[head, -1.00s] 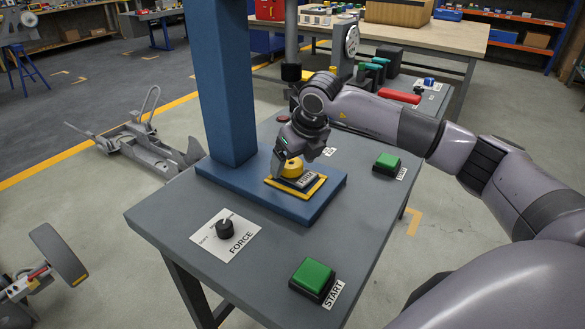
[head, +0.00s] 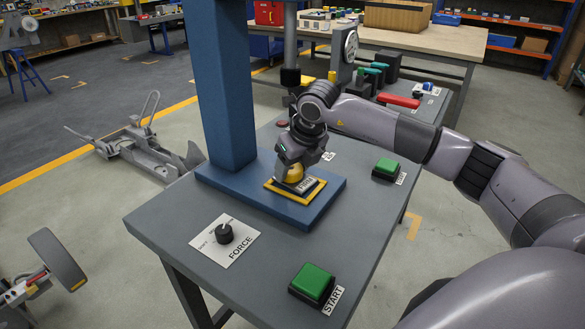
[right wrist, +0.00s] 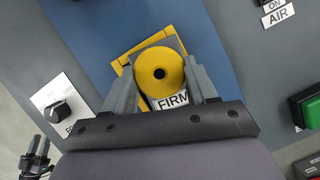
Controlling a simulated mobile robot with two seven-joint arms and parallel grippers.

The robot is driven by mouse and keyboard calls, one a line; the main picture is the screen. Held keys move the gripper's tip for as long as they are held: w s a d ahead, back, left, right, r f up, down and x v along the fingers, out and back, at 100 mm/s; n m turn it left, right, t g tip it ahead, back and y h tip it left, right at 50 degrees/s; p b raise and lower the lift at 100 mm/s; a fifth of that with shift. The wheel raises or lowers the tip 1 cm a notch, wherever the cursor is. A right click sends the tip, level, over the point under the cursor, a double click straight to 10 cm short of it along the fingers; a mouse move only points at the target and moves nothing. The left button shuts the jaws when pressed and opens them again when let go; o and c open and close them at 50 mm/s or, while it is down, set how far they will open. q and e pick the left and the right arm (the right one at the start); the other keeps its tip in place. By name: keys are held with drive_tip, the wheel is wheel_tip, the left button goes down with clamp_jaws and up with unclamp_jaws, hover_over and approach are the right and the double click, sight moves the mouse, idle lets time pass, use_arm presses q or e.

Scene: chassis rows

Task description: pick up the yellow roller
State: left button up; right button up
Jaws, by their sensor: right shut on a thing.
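The yellow roller (right wrist: 159,72) is a round yellow piece with a dark hole in its middle, seen between the two fingers in the right wrist view. In the head view the yellow roller (head: 294,174) shows only partly under my right gripper (head: 288,168). My right gripper (right wrist: 163,85) is shut on the roller, a finger on either side of it. The roller is over the yellow-framed pad (head: 312,190) marked FIRM on the blue press base. I cannot tell whether it still touches the pad. My left gripper is not in view.
The blue column (head: 222,90) of the press rises close left of my right gripper. Green buttons (head: 313,282) (head: 387,168) and a FORCE dial (head: 224,233) sit on the grey table (head: 170,215). The table's front middle is clear.

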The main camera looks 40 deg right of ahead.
sight(292, 169)
drive_tip(key=shift+r, duration=0.45)
wheel_tip(292, 169, up, 2)
drive_tip(key=shift+r, duration=0.25)
drive_tip(key=s+r+b, duration=0.1)
drive_tip(key=s+r, duration=0.2)
drive_tip(key=s, duration=1.5)
drive_tip(key=shift+d, duration=0.35)
